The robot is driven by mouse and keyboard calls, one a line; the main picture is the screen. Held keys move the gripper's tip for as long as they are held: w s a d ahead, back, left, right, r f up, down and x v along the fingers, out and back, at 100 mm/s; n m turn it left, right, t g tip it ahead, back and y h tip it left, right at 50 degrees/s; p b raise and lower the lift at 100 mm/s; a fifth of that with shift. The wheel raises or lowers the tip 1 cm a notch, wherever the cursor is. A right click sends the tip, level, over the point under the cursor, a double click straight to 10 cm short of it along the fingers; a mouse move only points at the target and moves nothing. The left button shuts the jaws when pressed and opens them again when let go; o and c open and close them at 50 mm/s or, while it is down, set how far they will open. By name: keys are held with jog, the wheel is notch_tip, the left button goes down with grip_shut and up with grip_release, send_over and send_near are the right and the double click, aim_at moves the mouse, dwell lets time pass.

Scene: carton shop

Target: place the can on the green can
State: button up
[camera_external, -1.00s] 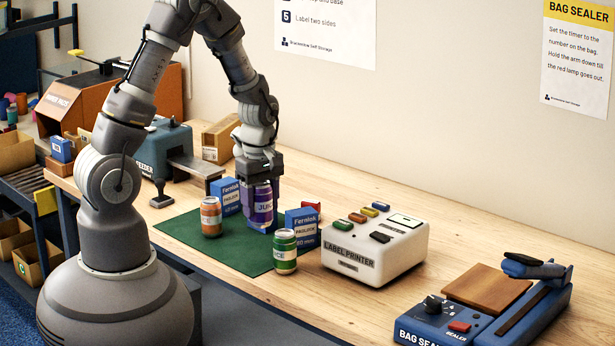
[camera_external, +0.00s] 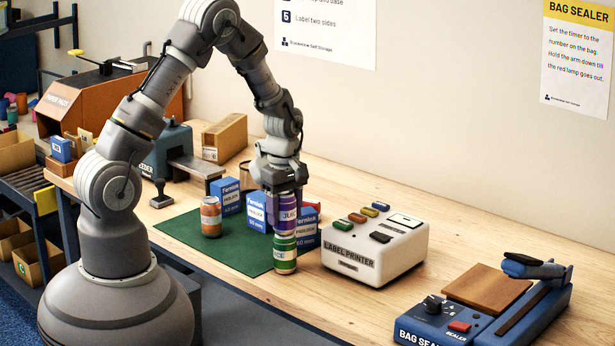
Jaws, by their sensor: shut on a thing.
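My gripper (camera_external: 283,191) is shut on the purple can (camera_external: 286,215) and points down at the front edge of the green mat. The purple can is upright, directly over the green can (camera_external: 285,256). Its bottom appears to meet the green can's top, but I cannot tell if it rests there or hangs just above. The green can stands upright at the mat's front right corner.
An orange can (camera_external: 211,217) stands on the green mat (camera_external: 215,250) to the left. Blue and white Fernlok boxes (camera_external: 228,195) stand behind the cans. The white label printer (camera_external: 375,250) is close on the right. A bag sealer (camera_external: 455,318) is farther right.

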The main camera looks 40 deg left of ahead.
jog(key=o, duration=1)
jog(key=shift+f, duration=0.1)
notch_tip(320, 180, up, 12)
jog(key=p, duration=0.2)
jog(key=shift+r+p, duration=0.2)
jog(key=shift+p, duration=0.1)
